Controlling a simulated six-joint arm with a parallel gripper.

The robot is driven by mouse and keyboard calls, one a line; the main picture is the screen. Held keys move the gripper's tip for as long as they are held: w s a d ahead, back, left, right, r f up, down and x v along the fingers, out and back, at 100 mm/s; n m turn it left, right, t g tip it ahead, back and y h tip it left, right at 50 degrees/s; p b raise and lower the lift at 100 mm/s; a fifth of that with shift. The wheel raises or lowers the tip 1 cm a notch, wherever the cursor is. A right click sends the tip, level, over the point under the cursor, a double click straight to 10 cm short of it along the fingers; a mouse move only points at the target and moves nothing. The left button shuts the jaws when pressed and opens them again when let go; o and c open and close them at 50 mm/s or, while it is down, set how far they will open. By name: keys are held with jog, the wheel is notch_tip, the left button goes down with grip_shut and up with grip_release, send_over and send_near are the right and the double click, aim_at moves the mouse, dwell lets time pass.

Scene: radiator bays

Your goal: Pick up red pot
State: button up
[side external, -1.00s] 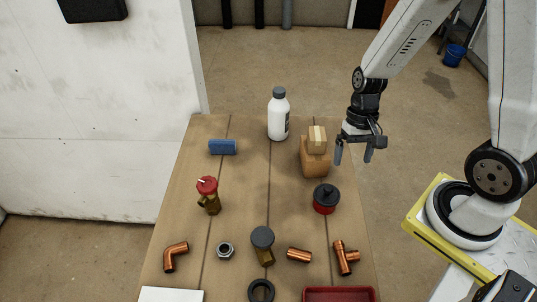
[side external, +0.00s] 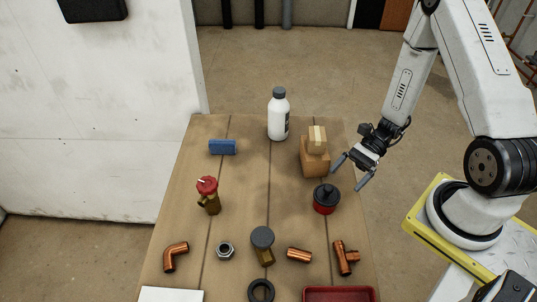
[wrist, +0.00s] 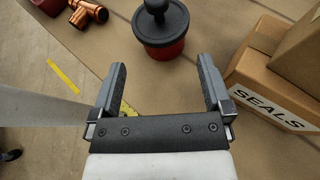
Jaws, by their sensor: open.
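The red pot (side external: 326,207) has a black lid with a knob and stands upright on the right side of the brown table. It also shows in the wrist view (wrist: 164,50), top centre, just beyond the fingertips. My gripper (side external: 351,172) is open and empty. In the side view it is up and to the right of the pot, tilted down toward it. In the wrist view the two fingers of my gripper (wrist: 161,72) are spread wide, with the pot ahead of the gap between them and not touching.
Stacked cardboard boxes (side external: 315,163), one marked SEALS, stand close behind the pot. A copper tee (side external: 345,257) and a red tray (side external: 339,294) lie nearer the front. A white bottle (side external: 278,116) stands at the back.

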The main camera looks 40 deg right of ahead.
aim_at(328, 197)
jog(key=shift+f, duration=0.1)
jog(key=shift+x, duration=1.25)
jog(key=shift+x, duration=2.6)
jog(key=shift+w+d+f, duration=0.1)
jog(key=shift+w+f, duration=0.05)
jog(key=shift+c, duration=0.2)
grip_shut()
